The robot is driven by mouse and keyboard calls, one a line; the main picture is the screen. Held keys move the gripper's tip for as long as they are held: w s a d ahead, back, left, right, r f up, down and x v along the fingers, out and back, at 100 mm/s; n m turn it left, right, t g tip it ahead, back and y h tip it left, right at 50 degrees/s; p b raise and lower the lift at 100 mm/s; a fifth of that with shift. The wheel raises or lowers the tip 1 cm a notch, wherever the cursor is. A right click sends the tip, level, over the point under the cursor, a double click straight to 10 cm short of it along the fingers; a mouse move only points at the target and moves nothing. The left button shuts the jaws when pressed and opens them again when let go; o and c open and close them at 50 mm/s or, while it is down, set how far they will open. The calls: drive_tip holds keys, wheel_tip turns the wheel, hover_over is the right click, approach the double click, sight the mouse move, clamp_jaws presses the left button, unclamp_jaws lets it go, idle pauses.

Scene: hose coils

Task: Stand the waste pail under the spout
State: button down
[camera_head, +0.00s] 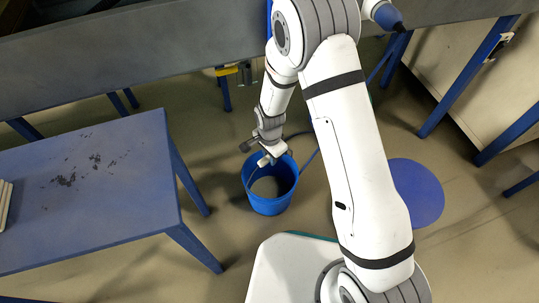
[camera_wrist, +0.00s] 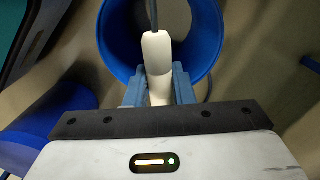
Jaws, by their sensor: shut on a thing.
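The waste pail (camera_head: 270,202) is a blue, open-topped bucket, upright beside the front of my base in the head view. In the wrist view its round rim and inside (camera_wrist: 204,38) show just beyond my fingers. My gripper (camera_head: 268,158) is above the pail's rim. In the wrist view my gripper (camera_wrist: 159,88) has its blue fingers shut on the white grip (camera_wrist: 157,50) of the pail's thin, dark handle. I cannot tell whether the pail touches the floor. I cannot clearly make out a spout; small yellow and brass-coloured parts (camera_head: 228,71) hang under the grey trough.
A blue table (camera_head: 100,190) with dark spots stands at the left, its legs near the pail. The long grey trough (camera_head: 150,45) crosses the back on blue legs. A round blue disc (camera_head: 415,192) is right of my arm. Bare floor lies between table and pail.

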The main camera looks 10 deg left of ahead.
idle(0.3)
drive_tip(key=c, duration=1.2)
unclamp_jaws()
drive_tip(key=shift+o, duration=0.2)
drive_tip(key=shift+f, duration=0.1)
drive_tip(key=shift+r+p, duration=2.85)
drive_tip(key=shift+r, duration=1.2)
drive_tip(key=shift+r, duration=0.1)
